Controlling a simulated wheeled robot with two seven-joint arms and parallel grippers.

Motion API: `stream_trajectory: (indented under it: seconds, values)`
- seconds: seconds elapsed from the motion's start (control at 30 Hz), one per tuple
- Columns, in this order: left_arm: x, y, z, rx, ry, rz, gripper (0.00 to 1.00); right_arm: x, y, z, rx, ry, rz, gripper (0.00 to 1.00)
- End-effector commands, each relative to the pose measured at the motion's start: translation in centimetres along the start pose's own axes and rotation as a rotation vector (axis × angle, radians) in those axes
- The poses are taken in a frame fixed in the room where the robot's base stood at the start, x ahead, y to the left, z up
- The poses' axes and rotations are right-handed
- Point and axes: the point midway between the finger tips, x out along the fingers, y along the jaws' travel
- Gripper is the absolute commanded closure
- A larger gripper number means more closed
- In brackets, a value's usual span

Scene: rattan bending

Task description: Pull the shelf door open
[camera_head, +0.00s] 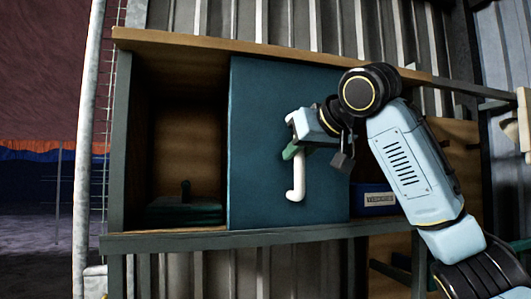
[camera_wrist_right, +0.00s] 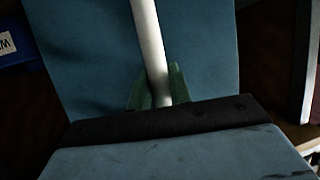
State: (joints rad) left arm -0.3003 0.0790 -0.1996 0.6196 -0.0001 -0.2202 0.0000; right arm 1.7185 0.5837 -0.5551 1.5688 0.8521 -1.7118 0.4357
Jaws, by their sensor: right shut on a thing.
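The shelf (camera_head: 190,237) has a wooden top and a teal door (camera_head: 258,150) across its middle. A white vertical handle (camera_head: 298,182) stands out from the door. My right gripper (camera_head: 293,151) reaches in from the right, and its green fingers are closed around the handle's middle. In the right wrist view, the handle (camera_wrist_right: 148,40) runs down between the two green fingers (camera_wrist_right: 156,92), with the teal door (camera_wrist_right: 85,55) behind. My left gripper is in neither view.
The compartment left of the door is open and holds a dark green object (camera_head: 184,208). A blue labelled box (camera_head: 374,200) sits in the compartment right of the door, partly behind my right arm. A pale pole (camera_head: 91,130) stands left of the shelf.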

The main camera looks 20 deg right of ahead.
Motion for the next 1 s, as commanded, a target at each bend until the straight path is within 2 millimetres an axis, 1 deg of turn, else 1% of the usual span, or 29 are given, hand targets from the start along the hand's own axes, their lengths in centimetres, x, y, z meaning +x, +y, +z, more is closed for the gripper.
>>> stream_trajectory:
  seconds: [0.03,0.2,0.6,0.63,0.77,0.8,1.0]
  values:
    - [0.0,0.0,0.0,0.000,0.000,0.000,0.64,-0.1,0.8,0.1,0.002,-0.003,0.002,1.00]
    - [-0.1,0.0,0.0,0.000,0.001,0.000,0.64,-0.4,2.0,0.1,0.000,-0.002,0.000,1.00]
    - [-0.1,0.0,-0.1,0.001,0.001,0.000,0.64,-0.4,2.3,0.1,0.001,-0.001,0.000,1.00]
    - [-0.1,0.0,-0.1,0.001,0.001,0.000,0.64,-0.4,2.3,0.1,0.001,-0.001,0.000,0.78]
    - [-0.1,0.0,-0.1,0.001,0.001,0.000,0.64,-0.4,2.2,0.1,0.001,0.000,0.000,0.61]
    - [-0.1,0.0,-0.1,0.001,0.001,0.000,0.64,-0.4,2.2,0.1,0.001,0.000,-0.001,0.59]
    - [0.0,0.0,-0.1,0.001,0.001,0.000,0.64,-0.4,2.2,0.1,0.000,0.000,-0.001,0.59]
